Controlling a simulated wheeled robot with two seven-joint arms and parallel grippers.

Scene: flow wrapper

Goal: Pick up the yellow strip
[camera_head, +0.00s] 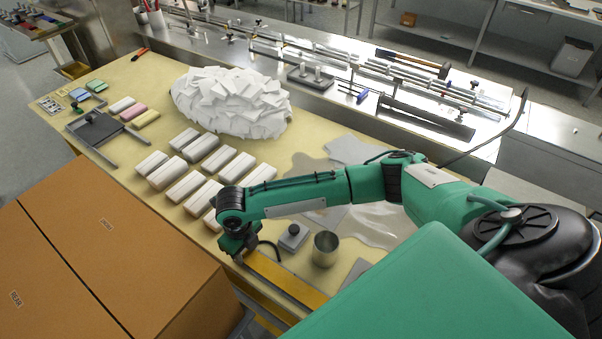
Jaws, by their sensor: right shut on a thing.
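The yellow strip (287,279) is long, flat and orange-yellow. It lies along the near edge of the table and runs from lower right up to my right gripper. My right gripper (240,258) points down at the strip's left end and is shut on it. The wrist hides the fingertips and that end of the strip. I cannot tell whether the strip is lifted off the surface. My left gripper is not in view.
A metal cup (325,249) and a small grey block with a knob (293,237) stand close beside the strip. Rows of white packs (185,187) and a white heap (232,103) lie farther back. Large brown boxes (95,255) fill the lower left.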

